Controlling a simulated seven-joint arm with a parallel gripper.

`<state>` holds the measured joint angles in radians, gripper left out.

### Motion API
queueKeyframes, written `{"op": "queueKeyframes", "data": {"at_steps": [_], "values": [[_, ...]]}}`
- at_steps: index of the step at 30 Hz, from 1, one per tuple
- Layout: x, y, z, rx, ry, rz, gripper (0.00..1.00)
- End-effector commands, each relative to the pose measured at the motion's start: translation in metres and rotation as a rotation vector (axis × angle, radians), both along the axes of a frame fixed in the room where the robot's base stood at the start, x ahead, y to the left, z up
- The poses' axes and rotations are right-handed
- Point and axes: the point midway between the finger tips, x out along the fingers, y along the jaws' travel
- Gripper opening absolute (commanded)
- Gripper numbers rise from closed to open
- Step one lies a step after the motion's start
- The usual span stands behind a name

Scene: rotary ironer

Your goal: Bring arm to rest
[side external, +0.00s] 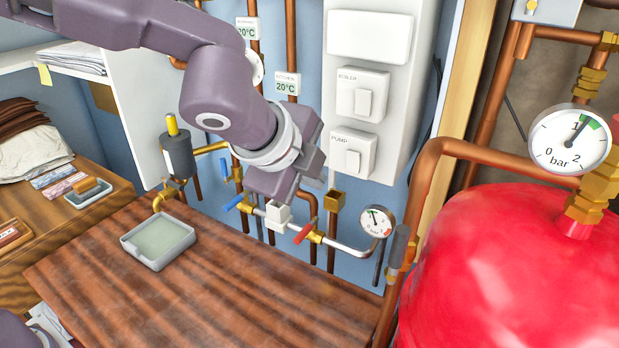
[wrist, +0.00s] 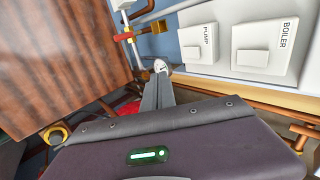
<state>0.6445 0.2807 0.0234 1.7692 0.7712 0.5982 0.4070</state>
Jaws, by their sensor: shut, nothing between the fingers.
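My gripper (side external: 313,182) hangs in the air above the back of the wooden worktop, in front of the pipes and the blue wall. In the side view its fingers are small and partly hidden by the hand. In the wrist view the gripper (wrist: 159,78) shows two grey fingers together with nothing between them. Their tips overlap the small pressure gauge (wrist: 161,66) in the picture, and I cannot tell the gap in depth. My arm reaches in from the upper left and bends down at the elbow.
The wooden worktop (side external: 200,290) bears a shallow grey tray (side external: 158,241); its front is clear. Copper pipes, a red-handled valve (side external: 305,233) and a small gauge (side external: 377,221) are close by. A white panel has BOILER (side external: 362,95) and PUMP (side external: 352,155) switches. A red tank (side external: 510,270) stands right.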

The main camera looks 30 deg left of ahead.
Motion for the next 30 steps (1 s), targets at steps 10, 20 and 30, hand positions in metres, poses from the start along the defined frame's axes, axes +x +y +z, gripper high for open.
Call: {"op": "queueKeyframes", "data": {"at_steps": [10, 20, 30], "values": [[-0.066, 0.104, 0.038, -0.251, 0.065, 0.422, 0.0], [-0.251, 0.178, 0.02, -0.862, 0.181, 1.23, 0.0], [-0.264, 0.175, 0.014, -0.918, 0.194, 1.289, 0.0]]}}
